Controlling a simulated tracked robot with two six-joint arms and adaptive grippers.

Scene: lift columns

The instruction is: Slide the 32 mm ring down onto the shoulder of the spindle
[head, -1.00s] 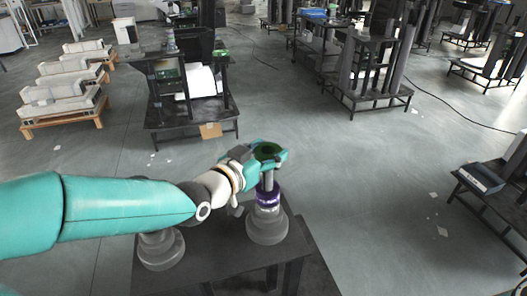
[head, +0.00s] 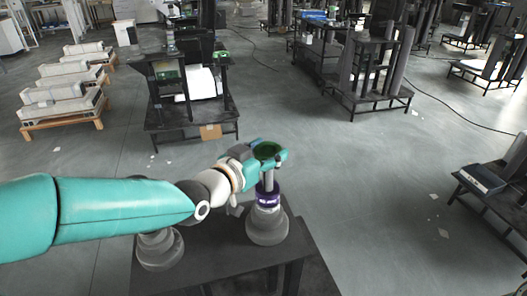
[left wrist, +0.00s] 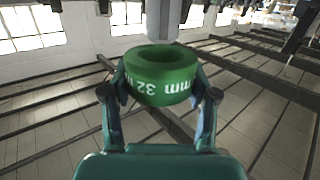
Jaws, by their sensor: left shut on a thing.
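The green ring (left wrist: 160,75), lettered "32 mm", is held between the two fingers of my left gripper (left wrist: 160,95) in the left wrist view, where the lettering is upside down. In the head view the green ring (head: 267,151) is at the top of the spindle (head: 268,226), which has a grey shaft and a wide stepped grey base. No shaft tip shows through the ring's opening. Whether the ring touches the shaft tip, I cannot tell. A purple ring (head: 268,198) sits around the spindle lower down. My right gripper is out of view.
The spindle stands on a dark table (head: 215,270). A second grey stepped base (head: 158,250) stands to its left, partly behind my arm. Open grey floor lies beyond the table. Dark benches and a black frame (head: 190,110) stand farther back.

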